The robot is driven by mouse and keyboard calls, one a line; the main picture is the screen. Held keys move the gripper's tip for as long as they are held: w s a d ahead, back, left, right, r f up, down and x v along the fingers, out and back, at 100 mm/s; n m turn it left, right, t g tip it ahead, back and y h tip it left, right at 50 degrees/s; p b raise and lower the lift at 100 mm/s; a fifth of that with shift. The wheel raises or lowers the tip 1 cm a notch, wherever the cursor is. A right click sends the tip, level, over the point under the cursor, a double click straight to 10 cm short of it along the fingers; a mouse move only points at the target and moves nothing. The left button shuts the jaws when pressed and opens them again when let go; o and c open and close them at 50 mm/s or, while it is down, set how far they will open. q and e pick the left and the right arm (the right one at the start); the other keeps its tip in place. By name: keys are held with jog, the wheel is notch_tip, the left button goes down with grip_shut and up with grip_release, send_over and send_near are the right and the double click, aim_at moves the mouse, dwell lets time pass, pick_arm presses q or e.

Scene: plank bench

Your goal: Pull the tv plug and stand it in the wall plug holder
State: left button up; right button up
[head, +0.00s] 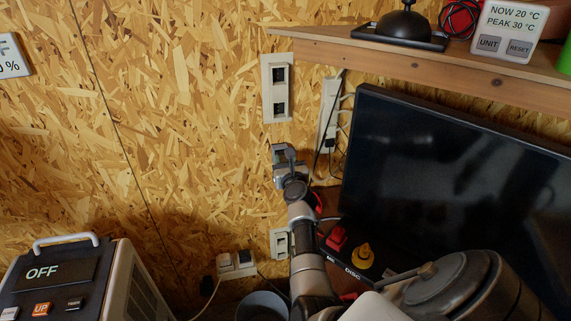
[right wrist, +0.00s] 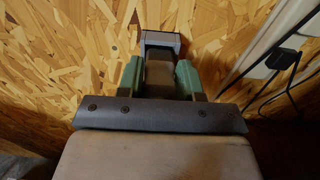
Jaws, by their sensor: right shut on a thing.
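My right gripper (head: 289,168) is up against the wood-chip wall, below the plate with two black sockets (head: 277,88). In the right wrist view the gripper (right wrist: 159,78) has its green fingers shut on a dark block, which I take for the tv plug (right wrist: 158,68). A grey bracket-like frame (right wrist: 160,38), perhaps the wall plug holder, is just beyond the plug; it also shows at the gripper's tip in the head view (head: 279,151). I cannot tell whether the plug is inside it or only in front. My left gripper is not in view.
A white socket strip (head: 328,112) with cords is right of the gripper, beside the black tv (head: 450,180). A wooden shelf (head: 420,62) overhangs above. A lower wall plate (head: 279,242), a small outlet box (head: 237,263) and a heater-like unit (head: 75,280) are below.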

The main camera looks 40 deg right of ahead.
jog(key=shift+b+x, duration=0.5)
jog(key=shift+x, duration=0.65)
jog(key=o, duration=1)
jog(key=shift+s+a+p, duration=0.15)
jog(key=shift+s+p, duration=0.2)
jog(key=shift+p, duration=0.05)
jog(key=p+v, duration=0.3)
jog(key=v, duration=0.7)
jog(key=shift+r+p, duration=0.1)
jog(key=shift+p, duration=0.3)
